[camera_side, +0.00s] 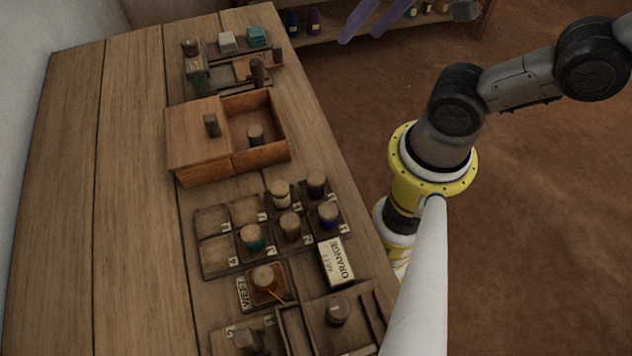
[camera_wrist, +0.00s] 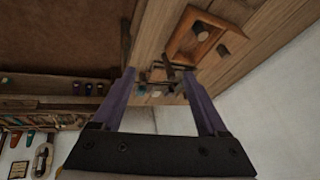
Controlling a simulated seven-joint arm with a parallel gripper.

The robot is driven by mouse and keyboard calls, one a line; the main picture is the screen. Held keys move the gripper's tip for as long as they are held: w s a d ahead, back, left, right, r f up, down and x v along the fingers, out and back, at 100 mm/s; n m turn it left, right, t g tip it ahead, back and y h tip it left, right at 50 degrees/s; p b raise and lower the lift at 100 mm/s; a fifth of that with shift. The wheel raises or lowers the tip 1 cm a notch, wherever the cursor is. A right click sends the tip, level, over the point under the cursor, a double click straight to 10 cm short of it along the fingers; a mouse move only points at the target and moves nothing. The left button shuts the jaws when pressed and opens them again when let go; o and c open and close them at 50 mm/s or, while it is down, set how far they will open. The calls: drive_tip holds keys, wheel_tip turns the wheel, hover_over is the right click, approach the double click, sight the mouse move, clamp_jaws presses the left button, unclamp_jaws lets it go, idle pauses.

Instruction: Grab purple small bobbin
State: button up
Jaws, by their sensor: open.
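A small bobbin with a wooden top and a dark, purplish body (camera_side: 317,186) stands upright in the back right cell of the numbered tray (camera_side: 222,269). Its colour is dim at this size. My gripper (camera_side: 362,37) is at the top of the side view, far from that bobbin, beyond the table's right edge. Its two purple fingers also show in the wrist view (camera_wrist: 159,74), spread apart with nothing between them. A purple bottle-like item (camera_side: 314,20) stands on the low shelf (camera_side: 345,25) at the back.
Blue (camera_side: 328,215), teal (camera_side: 254,238), brown (camera_side: 290,226) and cream (camera_side: 281,194) bobbins share the tray. An orange-brown box (camera_side: 200,130) stands behind it. An ORANGE-labelled block (camera_side: 337,262) lies in front. My arm spans the right side over the floor.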

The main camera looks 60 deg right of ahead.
drive_tip(key=w+m, duration=0.1)
drive_tip(key=m, duration=0.3)
drive_tip(key=m+g, duration=0.6)
drive_tip(key=m, duration=0.2)
hover_over(316, 177)
wheel_tip(316, 177, down, 8)
wheel_tip(316, 177, down, 14)
drive_tip(key=shift+r, duration=0.15)
clamp_jaws()
